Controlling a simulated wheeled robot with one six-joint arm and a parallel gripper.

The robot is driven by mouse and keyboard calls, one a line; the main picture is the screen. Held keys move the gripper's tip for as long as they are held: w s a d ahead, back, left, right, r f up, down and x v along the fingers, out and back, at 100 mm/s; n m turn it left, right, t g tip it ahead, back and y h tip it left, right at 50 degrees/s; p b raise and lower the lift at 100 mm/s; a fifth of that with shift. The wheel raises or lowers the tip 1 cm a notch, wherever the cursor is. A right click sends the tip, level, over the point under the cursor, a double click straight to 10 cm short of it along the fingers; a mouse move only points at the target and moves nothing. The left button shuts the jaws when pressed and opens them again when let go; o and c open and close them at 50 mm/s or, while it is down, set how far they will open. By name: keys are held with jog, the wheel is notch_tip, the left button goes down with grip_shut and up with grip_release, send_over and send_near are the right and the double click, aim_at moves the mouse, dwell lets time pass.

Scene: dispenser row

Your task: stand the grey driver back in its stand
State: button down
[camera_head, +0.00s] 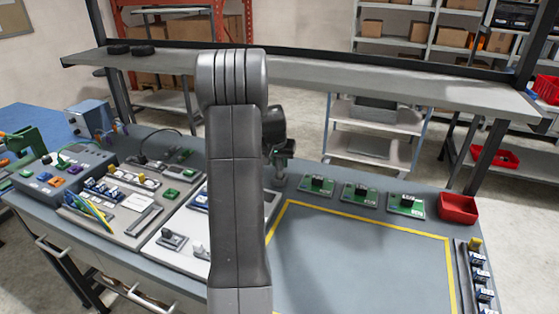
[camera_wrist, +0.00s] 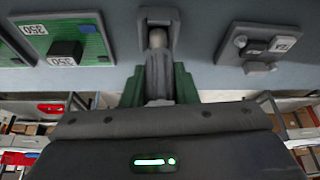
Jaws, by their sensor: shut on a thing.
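In the wrist view my gripper (camera_wrist: 158,85) is shut on the grey driver (camera_wrist: 158,42), a pale grey rounded shaft between the two green-and-grey fingers. Its far end lies at a grey U-shaped bracket, which looks like the stand (camera_wrist: 158,15), on the grey bench top. I cannot tell whether the driver is inside the bracket or only in front of it. In the head view my arm covers much of the middle. Only a small grey part of my gripper (camera_head: 284,150) shows right of it, low over the back of the bench; the driver cannot be made out there.
Green boards (camera_head: 361,194) stand right of my gripper, with a red bin (camera_head: 458,208) beyond. A yellow-outlined area (camera_head: 370,262) at front right is clear. Crowded trays and blocks (camera_head: 130,198) fill the left. A shelf (camera_head: 400,80) runs above the bench's back.

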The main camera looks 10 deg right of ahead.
jog(key=shift+f+b, duration=0.5)
jog(key=shift+f, duration=0.05)
jog(key=shift+f, duration=0.1)
jog(key=c, duration=1.1)
grip_release()
jog(key=shift+c, duration=0.2)
jog(key=shift+r+p, duration=0.45)
jog(key=shift+r, duration=0.1)
jog(key=b+v, duration=0.1)
jog(key=v, duration=1.1)
jog(key=shift+a+r, duration=0.1)
